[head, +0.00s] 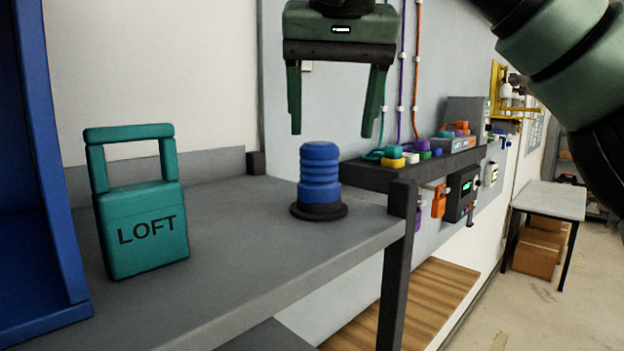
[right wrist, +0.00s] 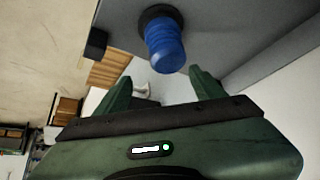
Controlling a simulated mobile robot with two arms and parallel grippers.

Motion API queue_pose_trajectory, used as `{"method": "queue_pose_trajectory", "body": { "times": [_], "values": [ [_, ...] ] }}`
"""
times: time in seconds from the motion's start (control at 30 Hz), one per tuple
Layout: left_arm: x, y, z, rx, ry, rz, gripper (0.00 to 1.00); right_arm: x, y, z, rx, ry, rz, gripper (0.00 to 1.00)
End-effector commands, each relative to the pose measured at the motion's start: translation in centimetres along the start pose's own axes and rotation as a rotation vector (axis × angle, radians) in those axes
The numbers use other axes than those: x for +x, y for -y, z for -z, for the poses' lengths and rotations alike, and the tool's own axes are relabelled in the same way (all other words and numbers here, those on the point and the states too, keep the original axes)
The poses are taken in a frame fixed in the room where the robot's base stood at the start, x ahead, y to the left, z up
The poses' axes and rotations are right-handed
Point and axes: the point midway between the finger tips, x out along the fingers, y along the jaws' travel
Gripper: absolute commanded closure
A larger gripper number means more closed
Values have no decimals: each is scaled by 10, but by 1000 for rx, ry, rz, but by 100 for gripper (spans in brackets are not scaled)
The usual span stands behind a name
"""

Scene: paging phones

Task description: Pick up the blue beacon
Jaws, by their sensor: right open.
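The blue beacon (head: 320,172) is a ribbed blue cylinder on a round black base. It stands upright on the grey shelf (head: 240,225), near the shelf's right end. My right gripper (head: 335,135) is open and empty, with its fingers pointing down above the beacon and apart from it. In the right wrist view the beacon (right wrist: 165,45) shows beyond the two spread fingertips (right wrist: 162,82), with its base at the top of the picture. My left gripper is not in view.
A teal block marked LOFT (head: 143,230) with a handle stands on the shelf at left. A blue panel (head: 45,180) rises at the far left. A dark post (head: 400,230) edges the shelf's right corner. A dark ledge (head: 400,176) with coloured items lies behind it.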

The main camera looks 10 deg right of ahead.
Motion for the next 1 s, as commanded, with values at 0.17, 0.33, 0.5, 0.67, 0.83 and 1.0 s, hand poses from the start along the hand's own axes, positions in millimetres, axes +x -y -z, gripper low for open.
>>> {"method": "queue_pose_trajectory", "body": {
  "times": [0.17, 0.33, 0.5, 0.67, 0.83, 1.0],
  "values": [
    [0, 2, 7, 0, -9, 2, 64, -1, 23, -13, -52, -10, -20, 31],
    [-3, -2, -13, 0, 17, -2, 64, 18, 23, -13, -55, -7, -20, 31],
    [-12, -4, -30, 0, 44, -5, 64, 37, 20, -13, -54, -6, -19, 31],
    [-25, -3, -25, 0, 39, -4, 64, 59, 18, -13, -51, -10, -20, 31],
    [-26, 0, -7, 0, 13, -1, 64, 73, 19, -14, -51, -10, -19, 31],
    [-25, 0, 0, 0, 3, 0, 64, 74, 19, -15, -50, -10, -18, 31]
  ]
}}
